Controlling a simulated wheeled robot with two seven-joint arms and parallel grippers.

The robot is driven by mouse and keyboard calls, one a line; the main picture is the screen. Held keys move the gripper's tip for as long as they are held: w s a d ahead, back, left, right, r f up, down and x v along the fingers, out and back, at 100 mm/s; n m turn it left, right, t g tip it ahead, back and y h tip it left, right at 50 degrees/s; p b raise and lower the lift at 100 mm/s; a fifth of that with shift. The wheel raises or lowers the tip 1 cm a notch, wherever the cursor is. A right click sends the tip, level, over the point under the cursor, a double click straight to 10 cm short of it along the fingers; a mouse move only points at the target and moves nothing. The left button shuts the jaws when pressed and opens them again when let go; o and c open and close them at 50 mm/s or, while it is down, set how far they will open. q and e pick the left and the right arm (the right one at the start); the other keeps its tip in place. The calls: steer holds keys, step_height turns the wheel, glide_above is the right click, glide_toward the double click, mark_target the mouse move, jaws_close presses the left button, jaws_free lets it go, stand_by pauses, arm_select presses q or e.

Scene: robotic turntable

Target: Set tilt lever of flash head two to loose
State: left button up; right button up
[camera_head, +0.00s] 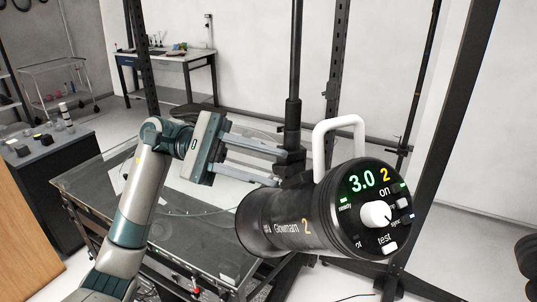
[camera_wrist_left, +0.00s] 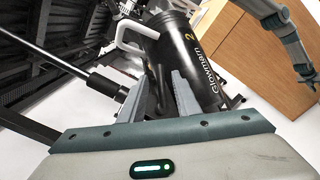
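Flash head two (camera_head: 268,222) is a black cylinder marked with a yellow 2. Its control panel, showing "3.0 2", faces me, and a white handle (camera_head: 341,122) stands on top. It also shows in the left wrist view (camera_wrist_left: 172,55). A dark mount (camera_head: 291,163) joins it to a black vertical pole (camera_head: 294,60). My left gripper (camera_head: 281,167) has its fingers apart, with the tips at the mount beside the flash head. It also shows in the left wrist view (camera_wrist_left: 168,80). I cannot make out the tilt lever at the fingertips.
A dark turntable bench (camera_head: 190,245) with a clear round plate lies below the left arm. Black uprights (camera_head: 452,130) stand at right. A workbench (camera_head: 170,62) and a cart (camera_head: 58,85) are at the back. A wooden panel (camera_wrist_left: 258,55) shows in the left wrist view.

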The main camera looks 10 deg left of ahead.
arm_select(q)
steer(key=shift+s+d, duration=0.15)
steer(key=shift+d, duration=0.3)
jaws_close()
steer(key=shift+f, duration=0.1)
